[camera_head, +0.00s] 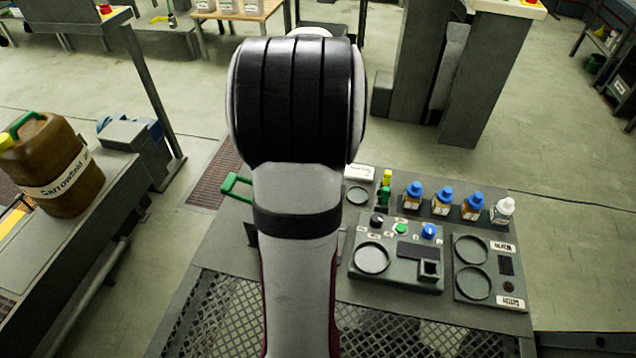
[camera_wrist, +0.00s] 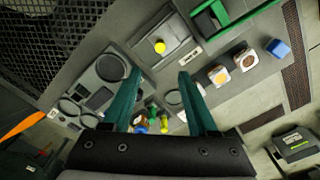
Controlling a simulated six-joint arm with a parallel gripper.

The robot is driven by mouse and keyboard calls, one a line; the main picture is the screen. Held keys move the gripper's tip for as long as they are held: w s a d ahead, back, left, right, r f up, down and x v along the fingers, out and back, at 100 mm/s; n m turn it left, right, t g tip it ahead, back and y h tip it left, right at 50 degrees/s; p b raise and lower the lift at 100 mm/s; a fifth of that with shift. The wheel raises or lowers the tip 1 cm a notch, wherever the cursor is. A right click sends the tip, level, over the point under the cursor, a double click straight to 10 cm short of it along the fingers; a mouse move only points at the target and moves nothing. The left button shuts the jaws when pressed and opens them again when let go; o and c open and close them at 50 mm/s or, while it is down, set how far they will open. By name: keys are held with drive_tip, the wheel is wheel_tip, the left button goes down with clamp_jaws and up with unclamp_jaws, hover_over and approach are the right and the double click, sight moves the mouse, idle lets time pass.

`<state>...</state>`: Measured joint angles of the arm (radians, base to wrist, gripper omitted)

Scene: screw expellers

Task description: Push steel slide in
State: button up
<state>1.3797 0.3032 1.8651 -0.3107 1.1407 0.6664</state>
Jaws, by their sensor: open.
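My gripper (camera_wrist: 160,73) shows in the wrist view as two teal fingers, set apart with nothing between them. In the head view my arm hides the gripper. No part can be named for sure as the steel slide. A flat grey unit with a yellow knob (camera_wrist: 160,47) lies on the bench beyond the fingertips in the wrist view, apart from them. A green frame or handle (camera_wrist: 238,14) stands to its upper right; a green handle also shows left of my arm in the head view (camera_head: 236,187).
A control box (camera_head: 395,260) with knobs and a round recess sits on the bench (camera_head: 330,292). A plate with two round recesses (camera_head: 490,272) lies to its right. Several small bottles (camera_head: 442,202) stand behind. A brown jug (camera_head: 60,165) stands on another bench at left.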

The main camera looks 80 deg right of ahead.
wheel_tip(320, 180, down, 14)
drive_tip(key=m, duration=0.6)
drive_tip(key=shift+f, duration=0.2)
clamp_jaws()
idle(1.1)
